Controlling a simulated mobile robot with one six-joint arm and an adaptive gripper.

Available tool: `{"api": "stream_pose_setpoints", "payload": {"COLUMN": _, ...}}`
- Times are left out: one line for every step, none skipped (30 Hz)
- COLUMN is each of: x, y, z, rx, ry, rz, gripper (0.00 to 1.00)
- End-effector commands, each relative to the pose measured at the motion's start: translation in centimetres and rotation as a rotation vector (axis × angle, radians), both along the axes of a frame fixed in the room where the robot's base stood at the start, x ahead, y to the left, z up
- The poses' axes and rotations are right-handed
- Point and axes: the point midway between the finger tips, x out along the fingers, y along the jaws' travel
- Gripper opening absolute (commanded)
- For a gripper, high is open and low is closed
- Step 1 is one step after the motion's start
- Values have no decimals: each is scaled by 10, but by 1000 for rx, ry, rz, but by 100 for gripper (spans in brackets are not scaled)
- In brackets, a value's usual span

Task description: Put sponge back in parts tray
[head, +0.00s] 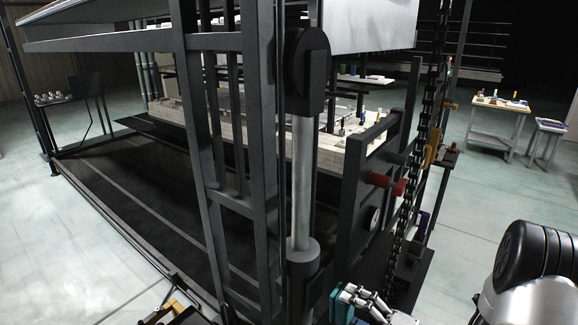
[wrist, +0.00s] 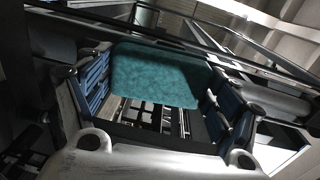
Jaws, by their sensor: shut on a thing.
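The sponge (wrist: 160,75) is a teal, rounded block between the blue-padded fingers of my gripper (wrist: 157,88) in the wrist view. My gripper is shut on it. In the head view my gripper (head: 350,300) shows at the bottom edge, right of the steel post, with the teal sponge (head: 338,306) at its tip. The sponge is held clear of any surface that I can make out. I cannot pick out the parts tray for certain in either view.
A dark steel frame with a thick post (head: 302,180) stands close in front. A hanging chain (head: 417,160) is right of it. Small items (head: 172,308) lie at the bottom left edge. A table (head: 498,115) with objects stands at the far right.

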Motion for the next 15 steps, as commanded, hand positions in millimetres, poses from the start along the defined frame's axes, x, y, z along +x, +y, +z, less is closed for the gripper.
{"api": "stream_pose_setpoints", "payload": {"x": 1, "y": -1, "z": 0, "rx": 1, "ry": 1, "rz": -4, "gripper": 60}}
{"api": "stream_pose_setpoints", "payload": {"x": 1, "y": -1, "z": -1, "rx": 1, "ry": 0, "rz": -6, "gripper": 60}}
{"api": "stream_pose_setpoints", "payload": {"x": 1, "y": -1, "z": -1, "rx": 1, "ry": 1, "rz": -10, "gripper": 60}}
{"api": "stream_pose_setpoints", "payload": {"x": 1, "y": 0, "z": -1, "rx": 2, "ry": 1, "rz": -16, "gripper": 60}}
{"api": "stream_pose_setpoints", "payload": {"x": 1, "y": 1, "z": -1, "rx": 1, "ry": 2, "rz": -26, "gripper": 60}}
{"api": "stream_pose_setpoints", "payload": {"x": 2, "y": 3, "z": 1, "rx": 1, "ry": 2, "rz": -46, "gripper": 60}}
{"api": "stream_pose_setpoints", "payload": {"x": 2, "y": 4, "z": 2, "rx": 2, "ry": 2, "rz": -67, "gripper": 60}}
{"api": "stream_pose_setpoints", "payload": {"x": 3, "y": 6, "z": 3, "rx": 3, "ry": 4, "rz": -93, "gripper": 60}}
{"api": "stream_pose_setpoints", "payload": {"x": 3, "y": 8, "z": 3, "rx": 3, "ry": 6, "rz": -129, "gripper": 60}}
{"api": "stream_pose_setpoints", "payload": {"x": 3, "y": 9, "z": 4, "rx": 2, "ry": 6, "rz": -160, "gripper": 60}}
{"api": "stream_pose_setpoints", "payload": {"x": 3, "y": 10, "z": 5, "rx": 3, "ry": 7, "rz": -192, "gripper": 60}}
{"api": "stream_pose_setpoints", "payload": {"x": 3, "y": 10, "z": 5, "rx": 3, "ry": 7, "rz": -233, "gripper": 60}}
{"api": "stream_pose_setpoints", "payload": {"x": 3, "y": 10, "z": 4, "rx": 2, "ry": 7, "rz": -262, "gripper": 60}}
{"api": "stream_pose_setpoints", "payload": {"x": 2, "y": 10, "z": 4, "rx": 3, "ry": 8, "rz": -290, "gripper": 60}}
{"api": "stream_pose_setpoints", "payload": {"x": 1, "y": 9, "z": 3, "rx": 4, "ry": 7, "rz": -326, "gripper": 60}}
